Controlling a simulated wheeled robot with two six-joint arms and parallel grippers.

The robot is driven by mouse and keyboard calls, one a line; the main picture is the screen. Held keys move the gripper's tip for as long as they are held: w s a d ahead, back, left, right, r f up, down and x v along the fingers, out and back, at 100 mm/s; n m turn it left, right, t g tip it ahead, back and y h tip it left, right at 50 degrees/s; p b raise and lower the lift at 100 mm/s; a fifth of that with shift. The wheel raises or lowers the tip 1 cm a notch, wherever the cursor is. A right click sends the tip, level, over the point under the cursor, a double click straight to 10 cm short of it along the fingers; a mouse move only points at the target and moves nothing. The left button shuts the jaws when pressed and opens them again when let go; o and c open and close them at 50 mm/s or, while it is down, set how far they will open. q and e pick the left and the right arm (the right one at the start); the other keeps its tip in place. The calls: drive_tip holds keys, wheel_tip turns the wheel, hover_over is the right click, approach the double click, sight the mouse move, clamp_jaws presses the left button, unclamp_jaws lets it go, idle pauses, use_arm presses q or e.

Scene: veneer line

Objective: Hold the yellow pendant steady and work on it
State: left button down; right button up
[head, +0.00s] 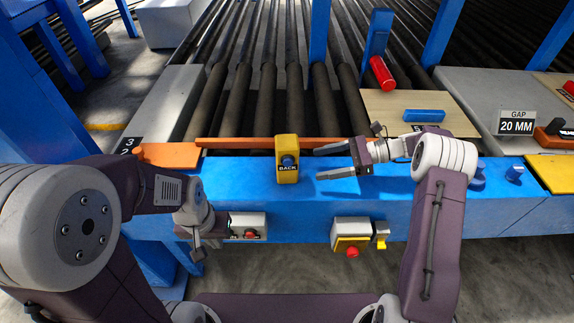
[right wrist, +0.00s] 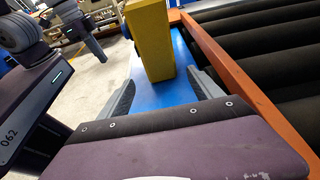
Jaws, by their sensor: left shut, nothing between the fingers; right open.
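The yellow pendant (head: 288,145) stands upright at the front of the blue beam, with a blue button and a label reading BACK. My right gripper (head: 316,163) is open just to the right of it, its two fingers pointing at its side with a small gap. In the right wrist view the pendant (right wrist: 152,45) is ahead of the right gripper (right wrist: 164,84), roughly lined up between the fingertips. My left gripper (head: 197,250) is shut and empty, hanging low in front of the beam, left of the pendant and apart from it.
A grey box with a red button (head: 250,221) is beside my left gripper. Another red-button box (head: 347,226) hangs on the blue beam (head: 240,180). An orange rail (head: 235,143) and black rollers (head: 265,90) lie behind. A wooden board (head: 390,102) holds a blue block (head: 424,115).

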sight(291, 169)
drive_tip(key=b+x, duration=0.4)
drive_tip(key=x, duration=0.2)
drive_tip(key=shift+a+f, duration=0.2)
drive_tip(key=shift+f, duration=0.05)
drive_tip(key=shift+a+p, duration=0.5)
drive_tip(key=shift+a, duration=0.65)
drive_tip(key=shift+a+f, duration=0.25)
drive_tip(key=shift+a, duration=0.4)
drive_tip(key=c, duration=0.9)
idle(0.6)
